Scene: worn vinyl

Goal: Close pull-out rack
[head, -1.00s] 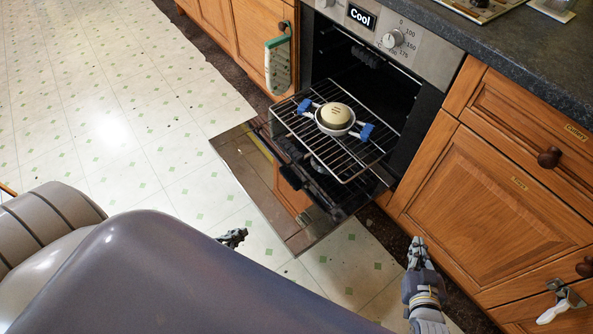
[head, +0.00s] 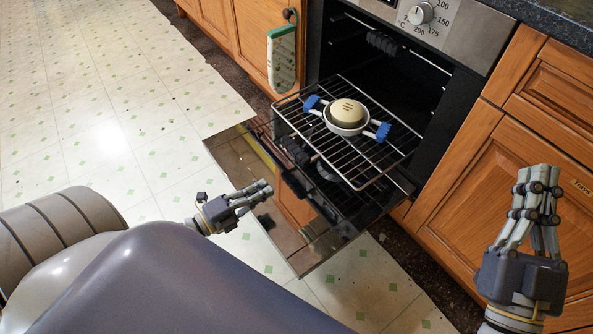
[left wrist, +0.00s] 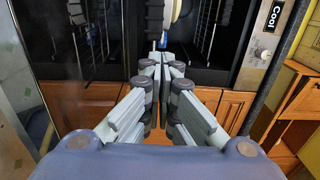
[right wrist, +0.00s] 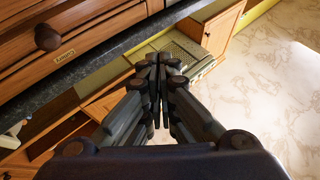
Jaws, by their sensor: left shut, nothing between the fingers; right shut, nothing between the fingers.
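The pull-out rack (head: 372,182) is a wire grid in the head view, slid well out of the dark oven (head: 400,75) above the lowered oven door (head: 235,165). A white bowl (head: 347,128) with a round cream item (head: 348,111) in it sits on the rack, with blue grips at either side. My left gripper (head: 266,190) is shut and empty, left of the rack's front, over the open door in the picture. My right gripper (head: 538,182) is shut and empty, right of the rack, before the wooden cabinet door. Both shut fingers also show in the wrist views.
Wooden cabinets (head: 480,185) flank the oven on the right. The vinyl floor (head: 110,130) at left is clear.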

